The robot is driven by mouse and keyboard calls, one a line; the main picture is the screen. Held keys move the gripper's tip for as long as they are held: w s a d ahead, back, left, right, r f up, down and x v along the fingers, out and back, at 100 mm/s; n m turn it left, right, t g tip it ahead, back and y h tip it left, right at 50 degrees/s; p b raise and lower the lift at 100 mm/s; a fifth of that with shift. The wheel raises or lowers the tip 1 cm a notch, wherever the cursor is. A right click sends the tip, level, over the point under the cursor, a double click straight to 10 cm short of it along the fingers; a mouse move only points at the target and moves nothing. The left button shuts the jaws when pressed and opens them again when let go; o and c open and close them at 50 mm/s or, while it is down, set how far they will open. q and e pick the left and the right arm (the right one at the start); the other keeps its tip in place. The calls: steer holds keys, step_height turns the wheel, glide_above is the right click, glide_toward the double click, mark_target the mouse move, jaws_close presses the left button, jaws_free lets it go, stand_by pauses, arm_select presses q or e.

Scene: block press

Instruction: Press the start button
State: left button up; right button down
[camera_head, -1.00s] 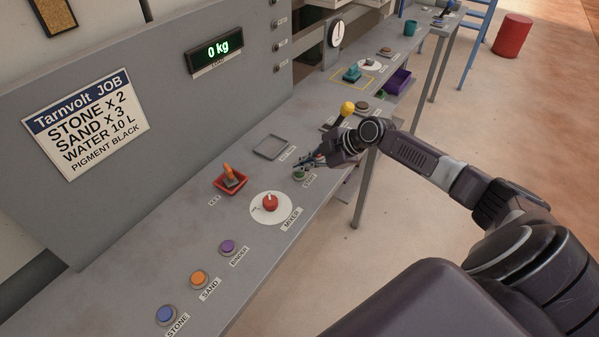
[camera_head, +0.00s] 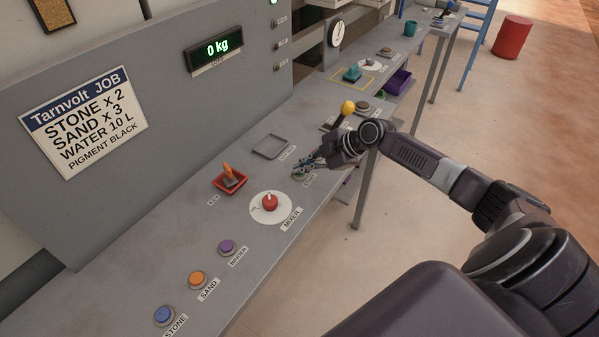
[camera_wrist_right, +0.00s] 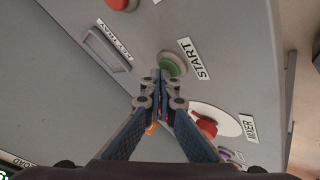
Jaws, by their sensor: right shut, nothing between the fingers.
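The green start button (camera_wrist_right: 171,64) sits beside its START label (camera_wrist_right: 194,58) in the right wrist view. In the head view the button (camera_head: 299,175) is partly covered by my right gripper (camera_head: 308,164). In the right wrist view the gripper (camera_wrist_right: 160,76) is shut and empty. Its fingertips overlap the button's near left edge in the picture. I cannot tell whether they touch it. My left gripper is not in view.
The red mixer knob (camera_head: 270,202) on its white disc is close to the start button. A red tray (camera_head: 230,182) with an orange-handled key and an empty key tray (camera_head: 272,147) lie nearby. Purple (camera_head: 227,247), orange (camera_head: 197,279) and blue (camera_head: 164,315) buttons line the front.

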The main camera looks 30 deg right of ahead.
steer(key=shift+f, duration=0.1)
stand_by(0.3)
steer(key=shift+r+p, duration=0.45)
steer(key=shift+r, duration=0.45)
steer(key=shift+r, duration=0.1)
steer(key=shift+r+p, duration=1.5)
steer(key=shift+r, duration=1)
steer(key=shift+d+f, duration=0.1)
steer(key=shift+f, duration=0.05)
